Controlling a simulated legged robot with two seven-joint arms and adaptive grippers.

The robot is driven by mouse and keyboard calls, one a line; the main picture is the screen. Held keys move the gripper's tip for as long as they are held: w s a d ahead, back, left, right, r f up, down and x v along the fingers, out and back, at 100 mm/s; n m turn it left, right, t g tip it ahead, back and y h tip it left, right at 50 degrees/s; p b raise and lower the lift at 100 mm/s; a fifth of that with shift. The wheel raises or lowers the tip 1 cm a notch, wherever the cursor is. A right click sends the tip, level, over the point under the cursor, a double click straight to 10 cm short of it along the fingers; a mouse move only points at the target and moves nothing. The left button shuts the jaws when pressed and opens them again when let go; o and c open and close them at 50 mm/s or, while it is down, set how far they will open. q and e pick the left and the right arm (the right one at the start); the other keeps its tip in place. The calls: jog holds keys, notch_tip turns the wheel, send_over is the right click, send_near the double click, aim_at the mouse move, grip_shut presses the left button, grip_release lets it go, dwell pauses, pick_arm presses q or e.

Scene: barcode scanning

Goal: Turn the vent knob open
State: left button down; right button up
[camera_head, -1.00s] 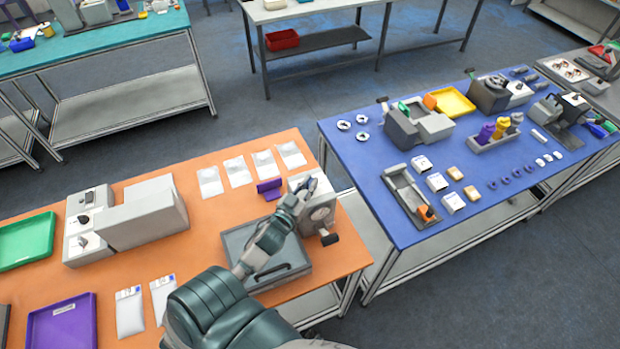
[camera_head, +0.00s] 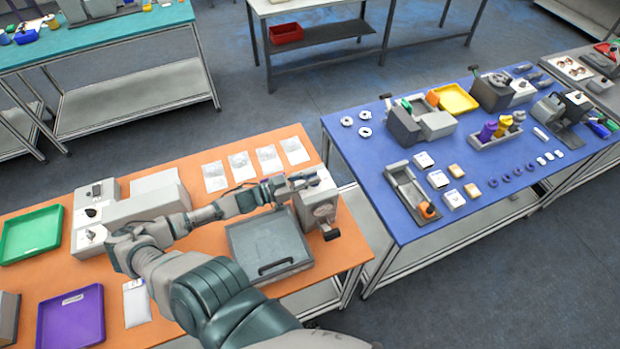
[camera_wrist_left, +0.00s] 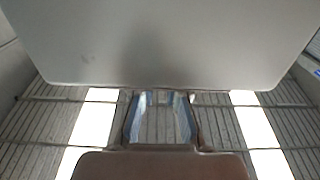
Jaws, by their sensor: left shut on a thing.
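The pale grey machine (camera_head: 326,198) stands at the right end of the orange table, with a round dial on its side and a dark lever (camera_head: 331,234) low at its front. My left gripper (camera_head: 287,188) reaches in from the left against the machine's upper left side. It is shut on a small part there, which I take to be the vent knob; the fingers hide it. In the left wrist view the blue-edged fingers (camera_wrist_left: 160,118) show below a large plain grey surface (camera_wrist_left: 165,45), and no knob can be made out. My right gripper is out of view.
A grey flat-lidded box (camera_head: 268,248) with a black handle sits below my forearm. White packets (camera_head: 241,166) lie behind it. A purple tray (camera_head: 70,318), a green tray (camera_head: 32,235) and a white-grey device (camera_head: 150,195) are to the left. The blue table (camera_head: 400,235) stands to the right.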

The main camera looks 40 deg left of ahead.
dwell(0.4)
pick_arm(q)
jog(key=c, duration=1.2)
grip_release()
jog(key=shift+w, duration=0.1)
jog(key=shift+f, duration=0.1)
jog(key=shift+a, duration=0.1)
jog(key=v, duration=1.2)
jog(key=shift+f, duration=0.15)
